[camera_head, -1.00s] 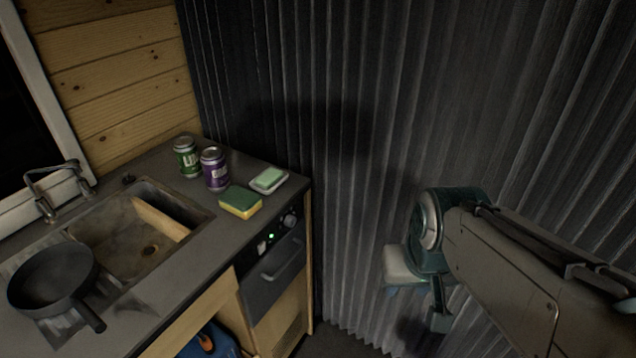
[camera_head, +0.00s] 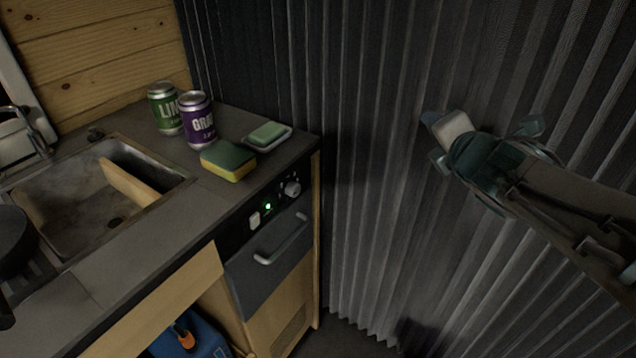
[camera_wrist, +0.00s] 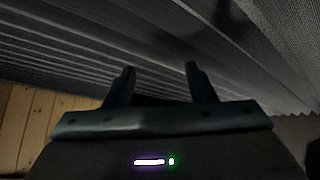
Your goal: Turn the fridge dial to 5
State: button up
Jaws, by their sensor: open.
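The fridge dial (camera_head: 292,189) is a small round pale knob on the dark control panel, at its right end, in the head view. Marks around it are too small to read.
A green can (camera_head: 165,108), a purple can (camera_head: 197,120), a sponge (camera_head: 228,161) and a soap dish (camera_head: 266,136) stand on the counter above the panel. A sink (camera_head: 60,215) is at left. The pleated curtain (camera_head: 375,220) hangs at right. The space before the panel looks clear.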

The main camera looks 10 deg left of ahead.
jog(key=a+f+n+g+y+b, duration=0.2)
jog(key=a+f+n+y+b, duration=0.4)
jog(key=n, duration=0.5)
jog(key=n+g+y+b, duration=0.3)
jog(key=n+g, duration=0.3)
jog(key=n, duration=0.6)
send_near(297, 190)
jog(key=b+x, duration=0.3)
jog(key=x, duration=0.5)
jog(key=shift+w+a+f, duration=0.1)
jog(key=shift+a+f, duration=0.05)
jog(key=shift+a, duration=0.1)
jog(key=c, duration=1)
